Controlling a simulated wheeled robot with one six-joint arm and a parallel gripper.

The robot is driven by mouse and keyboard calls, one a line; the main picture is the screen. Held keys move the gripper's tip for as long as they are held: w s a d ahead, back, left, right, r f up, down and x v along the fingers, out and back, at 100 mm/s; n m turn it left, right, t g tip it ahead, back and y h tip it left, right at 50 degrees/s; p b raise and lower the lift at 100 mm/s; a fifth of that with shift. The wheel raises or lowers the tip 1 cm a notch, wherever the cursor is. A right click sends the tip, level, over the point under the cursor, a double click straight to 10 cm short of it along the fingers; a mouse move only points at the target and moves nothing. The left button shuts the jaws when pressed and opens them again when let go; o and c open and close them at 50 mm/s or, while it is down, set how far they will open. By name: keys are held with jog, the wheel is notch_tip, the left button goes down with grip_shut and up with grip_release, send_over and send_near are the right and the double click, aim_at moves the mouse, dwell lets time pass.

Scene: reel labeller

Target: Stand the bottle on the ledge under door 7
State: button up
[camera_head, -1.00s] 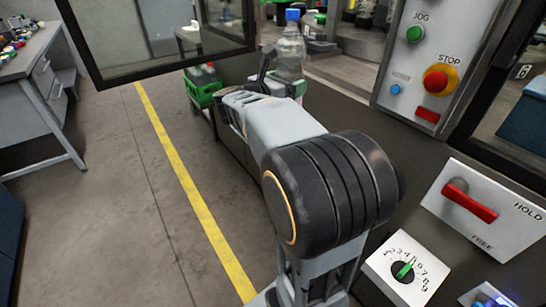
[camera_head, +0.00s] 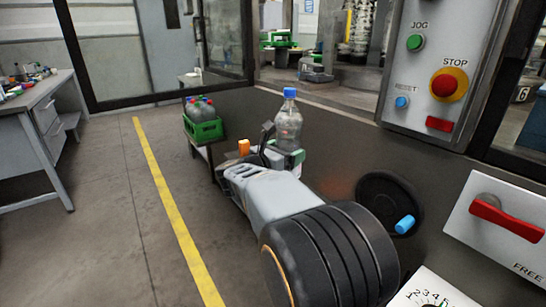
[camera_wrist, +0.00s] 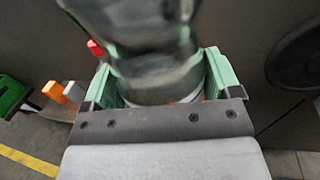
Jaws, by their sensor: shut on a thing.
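The bottle (camera_head: 288,125) is clear with a blue cap and stands upright in my gripper (camera_head: 286,153), clear of the floor. In the wrist view, the green fingers of my gripper (camera_wrist: 160,82) are shut on the lower part of the bottle (camera_wrist: 152,52); its top is cut off and blurred. My gripper is in front of the machine's dark lower wall, below the sill of the window opening. I cannot make out door 7 or its ledge in either view.
A green crate of bottles (camera_head: 204,130) stands left of my gripper. A black handwheel (camera_head: 388,205) with a blue knob and a red lever (camera_head: 500,216) stick out at right. The control panel (camera_head: 438,60) is upper right. An open glass door (camera_head: 150,45) is upper left; floor is clear below.

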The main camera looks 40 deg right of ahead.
jog(key=d+f+b, duration=0.2)
jog(key=d+f, duration=0.4)
jog(key=d, duration=0.1)
jog(key=shift+s+d, duration=0.25)
jog(key=shift+s, duration=0.1)
jog(key=shift+d+f+b, duration=0.2)
jog(key=shift+f+b, duration=0.3)
jog(key=shift+f, duration=0.55)
jog(key=shift+d+f+b, duration=0.15)
jog(key=shift+f+b, duration=0.3)
jog(key=shift+f, duration=0.55)
jog(key=shift+f, duration=0.2)
jog(key=o, duration=1.5)
jog(key=shift+f, duration=0.1)
jog(key=shift+c, duration=0.2)
